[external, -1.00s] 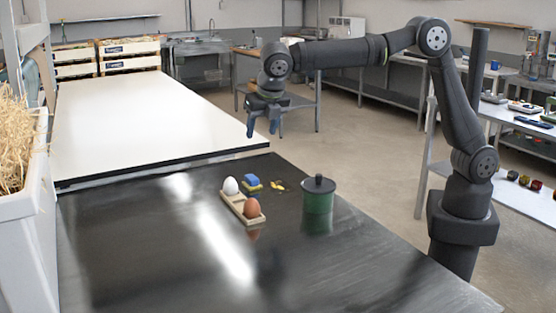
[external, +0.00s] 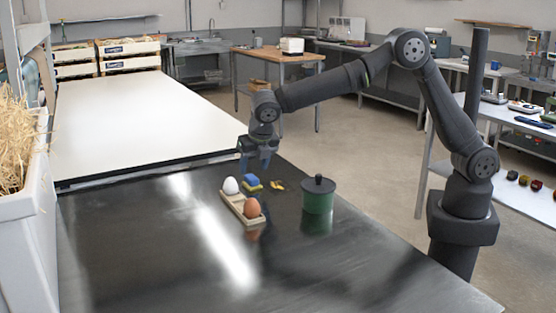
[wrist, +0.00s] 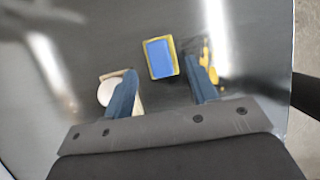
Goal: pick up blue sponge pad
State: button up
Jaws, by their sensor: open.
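The blue sponge pad (external: 252,181) has a blue top on a yellow layer and lies on the dark table, just behind the egg holder. In the wrist view the sponge pad (wrist: 160,57) lies between and ahead of the two fingertips. My gripper (external: 255,168) is open and empty, low above the table, close over the sponge pad. It also shows in the wrist view (wrist: 166,72), with a finger on each side and a gap to the pad. I cannot tell the exact height above it.
A wooden holder (external: 231,205) with a white egg (external: 231,186) and a brown egg (external: 252,208) stands beside the pad. Yellow bits (external: 277,185) lie right of it. A green lidded pot (external: 318,197) stands further right. The table's front left is clear.

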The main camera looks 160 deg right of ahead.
aim_at(252, 177)
jog(key=x, duration=0.4)
jog(key=shift+w, duration=0.1)
jog(key=c, duration=1.1)
jog(key=shift+r, duration=0.1)
jog(key=shift+r, duration=0.55)
jog(key=r, duration=0.1)
jog(key=s+r, duration=0.1)
jog(key=r, duration=0.1)
jog(key=shift+a+r, duration=0.15)
jog(key=shift+r, duration=0.15)
jog(key=s+a+r, duration=0.1)
jog(key=s+r, duration=0.1)
jog(key=s, duration=0.1)
jog(key=s+a+r, duration=0.1)
jog(key=s+r, duration=0.1)
jog(key=s, duration=0.2)
jog(key=s+r, duration=0.2)
jog(key=s, duration=0.1)
jog(key=shift+s+a+r, duration=0.1)
jog(key=shift+s+a, duration=0.05)
jog(key=shift+a, duration=0.25)
